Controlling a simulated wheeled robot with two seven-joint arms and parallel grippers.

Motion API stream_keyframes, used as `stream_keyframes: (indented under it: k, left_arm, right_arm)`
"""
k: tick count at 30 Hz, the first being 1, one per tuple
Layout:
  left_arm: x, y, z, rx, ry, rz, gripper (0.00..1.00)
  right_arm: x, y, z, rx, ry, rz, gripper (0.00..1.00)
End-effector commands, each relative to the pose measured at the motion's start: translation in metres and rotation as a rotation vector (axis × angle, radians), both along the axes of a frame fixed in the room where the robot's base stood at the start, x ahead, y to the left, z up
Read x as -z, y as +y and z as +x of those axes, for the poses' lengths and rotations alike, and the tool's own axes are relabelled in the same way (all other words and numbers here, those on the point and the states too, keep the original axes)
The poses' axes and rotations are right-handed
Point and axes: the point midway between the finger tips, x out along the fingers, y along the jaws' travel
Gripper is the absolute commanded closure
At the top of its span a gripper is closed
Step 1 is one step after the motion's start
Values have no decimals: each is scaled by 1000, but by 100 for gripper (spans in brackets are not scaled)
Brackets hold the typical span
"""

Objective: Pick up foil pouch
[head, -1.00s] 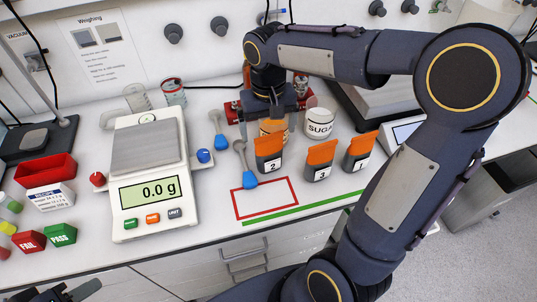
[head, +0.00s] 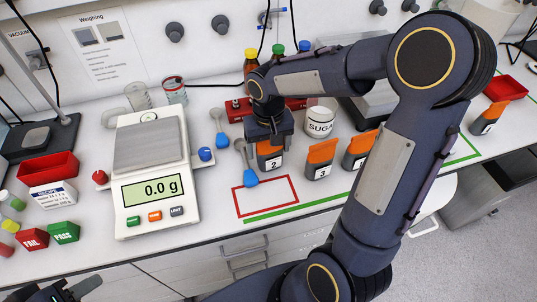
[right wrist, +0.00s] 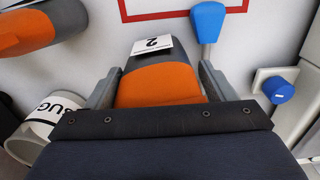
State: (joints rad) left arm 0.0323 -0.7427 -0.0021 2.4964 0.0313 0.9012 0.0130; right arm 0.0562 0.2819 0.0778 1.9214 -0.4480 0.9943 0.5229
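Foil pouch 2 (head: 269,163), dark grey and orange with a white label, stands on the bench. My right gripper (head: 268,141) is over its top. In the right wrist view, my right gripper (right wrist: 160,88) has one finger on each side of the orange part of pouch 2 (right wrist: 157,83). The fingers are spread and close to its sides; I cannot tell whether they touch. Two similar pouches, pouch 3 (head: 319,160) and another (head: 356,152), stand to the right. My left gripper (head: 70,291) is partly visible at the bottom left, apart from the pouches.
A blue spoon (head: 247,172) lies just left of pouch 2, near the scale (head: 151,190). A sugar jar (head: 319,120) stands behind right. A rack with bottles (head: 251,60) is behind my gripper. The red-outlined area (head: 265,197) in front is bare.

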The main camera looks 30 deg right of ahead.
Motion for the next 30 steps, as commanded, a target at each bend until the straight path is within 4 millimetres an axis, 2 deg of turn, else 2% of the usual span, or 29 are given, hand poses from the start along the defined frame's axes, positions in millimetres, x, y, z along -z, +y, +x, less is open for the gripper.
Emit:
stream_keyframes:
  k: [1, 9, 20, 26, 30]
  left_arm:
    - [0, 0, 0, 0, 0, 0, 61]
    - [0, 0, 0, 0, 0, 0, 61]
    - [0, 0, 0, 0, 0, 0, 61]
    - [1, 0, 0, 0, 0, 0, 61]
    - [6, 0, 0, 0, 0, 0, 61]
  right_arm:
    - [0, 0, 0, 0, 0, 0, 30]
    - [-1, 0, 0, 0, -1, 0, 63]
    - [-8, 0, 1, 0, -3, -1, 63]
    - [-36, 1, 0, 0, -8, 1, 63]
    - [-63, 25, -11, -6, -9, 2, 63]
